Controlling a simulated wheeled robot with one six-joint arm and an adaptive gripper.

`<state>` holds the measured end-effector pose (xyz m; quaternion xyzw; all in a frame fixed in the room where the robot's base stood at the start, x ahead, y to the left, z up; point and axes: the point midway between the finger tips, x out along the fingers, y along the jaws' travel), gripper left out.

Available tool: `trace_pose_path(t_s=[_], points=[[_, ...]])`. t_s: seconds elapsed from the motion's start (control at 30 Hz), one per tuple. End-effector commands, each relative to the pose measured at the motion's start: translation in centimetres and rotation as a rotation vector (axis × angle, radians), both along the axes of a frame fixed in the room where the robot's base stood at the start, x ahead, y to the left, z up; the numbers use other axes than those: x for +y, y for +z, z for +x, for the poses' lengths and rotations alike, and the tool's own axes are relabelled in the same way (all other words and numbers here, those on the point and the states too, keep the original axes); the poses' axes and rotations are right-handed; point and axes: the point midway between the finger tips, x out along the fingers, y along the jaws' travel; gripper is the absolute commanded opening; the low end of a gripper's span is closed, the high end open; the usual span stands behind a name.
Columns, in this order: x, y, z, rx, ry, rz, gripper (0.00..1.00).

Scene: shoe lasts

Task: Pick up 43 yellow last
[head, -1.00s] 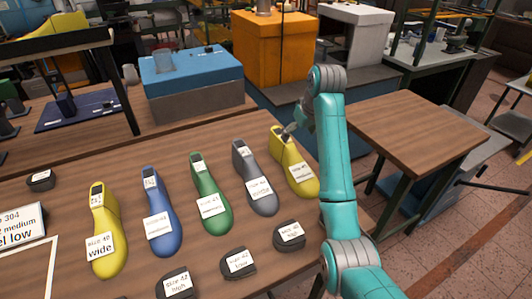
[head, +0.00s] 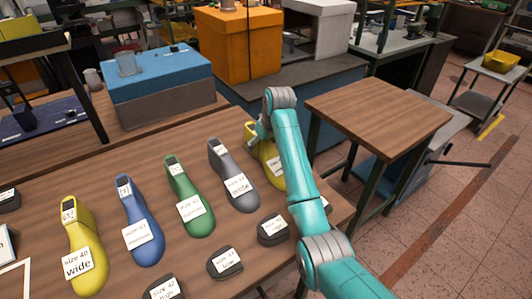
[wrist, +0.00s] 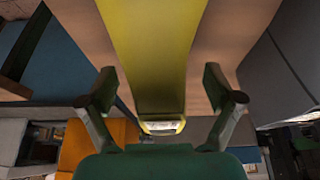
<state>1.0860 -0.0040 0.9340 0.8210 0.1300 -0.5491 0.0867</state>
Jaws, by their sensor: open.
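A yellow last (head: 270,157) stands at the right end of the row on the table, partly hidden by my arm. Its label is partly covered and I cannot read its size. My gripper (head: 257,134) is at this last's upper end. In the wrist view the yellow last (wrist: 150,45) runs between the two open fingers of my gripper (wrist: 158,85), with gaps on both sides. A small label (wrist: 162,126) shows on its near end. Another yellow last (head: 84,245), marked size 40 wide, stands at the left.
A grey last (head: 232,175), a green last (head: 187,195) and a blue last (head: 138,222) stand between the yellow ones. Dark labelled pieces (head: 225,262) lie in front. A blue box (head: 160,80) is behind; a wooden side table (head: 380,105) is at the right.

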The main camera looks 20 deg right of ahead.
Motion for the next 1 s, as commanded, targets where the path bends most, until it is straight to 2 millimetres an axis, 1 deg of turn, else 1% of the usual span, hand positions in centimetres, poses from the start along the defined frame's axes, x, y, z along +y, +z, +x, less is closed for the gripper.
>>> trace_pose_path(t_s=[0.1, 0.33, 0.37, 0.4, 0.47, 0.5, 0.57, 0.6, 0.7, 1.0], points=[[0.09, -0.67, 0.26, -0.001, 0.000, 0.000, 0.91], [0.10, -0.74, 0.29, -0.001, 0.000, 0.000, 0.91], [0.10, -0.74, 0.29, -0.001, 0.000, 0.000, 0.83], [0.10, -0.74, 0.29, -0.001, 0.000, 0.000, 0.73], [0.10, -0.73, 0.28, -0.001, 0.000, 0.000, 0.58], [0.10, -0.73, 0.28, -0.001, 0.000, 0.000, 0.48], [0.10, -0.73, 0.28, -0.001, 0.000, 0.000, 0.33], [0.10, -0.73, 0.28, -0.001, 0.000, 0.000, 0.23], [0.11, -0.74, 0.28, 0.000, 0.000, 0.000, 0.00], [0.11, -0.36, 0.34, -0.003, 0.001, 0.000, 0.00]])
